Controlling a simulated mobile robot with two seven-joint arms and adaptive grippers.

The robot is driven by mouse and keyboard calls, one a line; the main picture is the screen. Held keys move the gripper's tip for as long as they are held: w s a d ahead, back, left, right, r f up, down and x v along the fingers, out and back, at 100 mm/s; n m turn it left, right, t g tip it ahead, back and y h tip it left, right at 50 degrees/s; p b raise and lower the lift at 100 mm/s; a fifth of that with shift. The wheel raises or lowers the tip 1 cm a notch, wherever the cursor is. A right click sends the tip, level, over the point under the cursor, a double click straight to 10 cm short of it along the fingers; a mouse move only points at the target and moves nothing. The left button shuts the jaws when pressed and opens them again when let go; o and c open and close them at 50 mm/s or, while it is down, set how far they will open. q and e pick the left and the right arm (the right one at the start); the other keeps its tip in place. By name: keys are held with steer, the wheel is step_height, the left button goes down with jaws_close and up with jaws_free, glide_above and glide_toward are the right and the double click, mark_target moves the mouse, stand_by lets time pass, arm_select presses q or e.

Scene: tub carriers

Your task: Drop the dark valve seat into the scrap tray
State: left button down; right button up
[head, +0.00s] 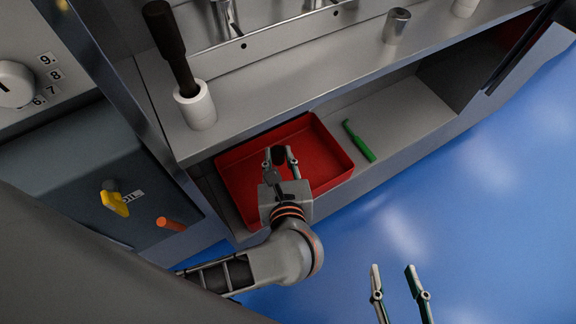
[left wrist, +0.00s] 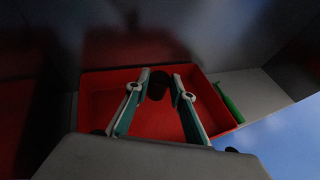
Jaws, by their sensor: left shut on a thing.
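The dark valve seat (left wrist: 158,86) is a small, near-black round piece between the fingertips of my left gripper (left wrist: 160,78). It also shows in the head view (head: 278,155), partly covered by the fingers. My left gripper (head: 279,152) is shut on it and is over the red scrap tray (head: 336,163). The tray's rim also shows in the left wrist view (left wrist: 95,76); I see nothing lying in its visible part. My right gripper (head: 396,270) is open and empty over the blue floor at the lower right.
The tray stands on a low shelf under a grey worktop (head: 290,75). A green tool (head: 358,140) lies right of the tray. On the worktop are a white holder (head: 196,106) with a dark handle and a metal cylinder (head: 396,26).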

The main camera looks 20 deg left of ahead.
arm_select(q)
steer(key=shift+r, duration=0.1)
steer(key=c, duration=1.8)
jaws_free()
steer(key=shift+o, duration=0.8)
arm_select(e)
steer(key=shift+s+f, duration=0.1)
steer(key=shift+f, duration=0.1)
steer(key=shift+s+f, duration=0.1)
steer(key=shift+f, duration=0.05)
arm_select(q)
steer(key=v, duration=1.2)
steer(key=shift+s, duration=0.1)
